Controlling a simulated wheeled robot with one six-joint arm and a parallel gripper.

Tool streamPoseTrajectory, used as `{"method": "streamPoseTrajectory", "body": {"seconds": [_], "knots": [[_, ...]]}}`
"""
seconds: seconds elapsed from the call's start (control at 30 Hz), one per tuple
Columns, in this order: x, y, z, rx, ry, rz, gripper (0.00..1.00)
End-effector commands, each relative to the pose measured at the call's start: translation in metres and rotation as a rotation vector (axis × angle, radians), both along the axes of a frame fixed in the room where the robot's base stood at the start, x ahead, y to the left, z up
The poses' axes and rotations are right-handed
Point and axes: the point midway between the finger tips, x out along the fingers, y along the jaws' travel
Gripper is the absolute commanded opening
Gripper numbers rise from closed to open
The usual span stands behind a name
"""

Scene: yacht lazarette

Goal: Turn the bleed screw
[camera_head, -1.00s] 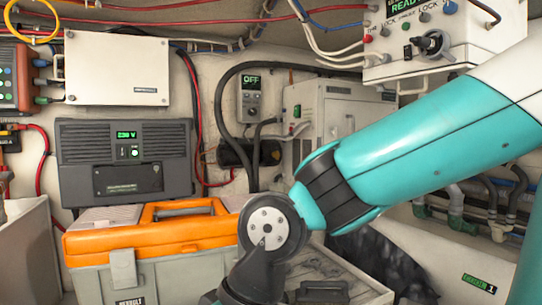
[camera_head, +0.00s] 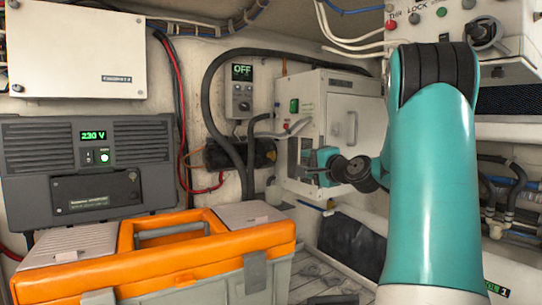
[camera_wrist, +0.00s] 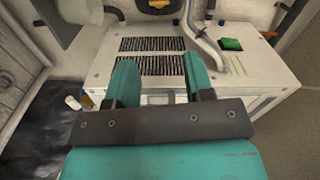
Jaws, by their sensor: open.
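I cannot make out the bleed screw for certain in either view. A white cabinet (camera_head: 352,112) stands at the back centre, with a green switch and a small red part (camera_head: 287,126) by a hose on its left side. In the wrist view the white cabinet (camera_wrist: 258,72) shows dark grilles, a grey hose (camera_wrist: 193,28) and a green switch (camera_wrist: 231,44). My gripper (camera_head: 308,168) is at the cabinet's lower left side, partly hidden by my wrist. In the wrist view my gripper (camera_wrist: 163,82) is open and empty, its teal fingers apart over the grilles.
An orange and grey toolbox (camera_head: 160,255) fills the lower left. A grey power unit (camera_head: 88,165) reading 230 V is behind it. A control box (camera_head: 460,30) hangs at upper right. A black hose (camera_head: 207,95) loops left of the cabinet. A black bag (camera_head: 350,245) lies below.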

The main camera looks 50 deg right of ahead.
Motion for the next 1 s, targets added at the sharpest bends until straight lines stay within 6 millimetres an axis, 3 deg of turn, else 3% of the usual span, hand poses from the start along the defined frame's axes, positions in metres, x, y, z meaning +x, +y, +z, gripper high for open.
{"method": "streamPoseTrajectory", "body": {"seconds": [0.6,0.8,1.0], "knots": [[0.13,-0.025,0.005,-0.003,0.005,0.011,0.48],[0.156,-0.033,0.002,-0.003,0.004,0.008,0.48],[0.164,-0.035,0.0,-0.004,0.004,0.007,0.48]]}}
